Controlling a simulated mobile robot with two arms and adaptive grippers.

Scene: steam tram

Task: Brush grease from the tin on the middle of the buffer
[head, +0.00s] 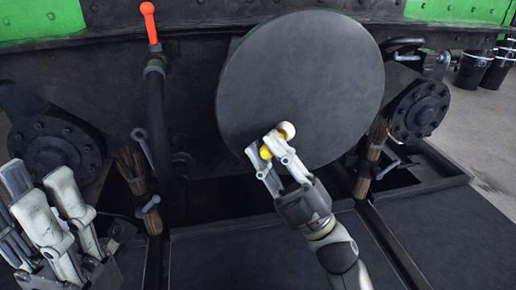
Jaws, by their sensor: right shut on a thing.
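The buffer (300,75) is a large dark round disc facing me in the middle of the head view. My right gripper (266,146) is in front of its lower part, below the disc's middle. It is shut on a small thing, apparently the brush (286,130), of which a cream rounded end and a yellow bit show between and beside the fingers. Whether it touches the disc I cannot tell. My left gripper (44,190) is at the lower left, fingers apart and empty, away from the buffer. The grease tin is not in view.
A dark hose with a red-orange handle (150,22) rises left of the buffer. Dark panels (450,235) lie below. Black bins (474,68) stand at far right on open floor.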

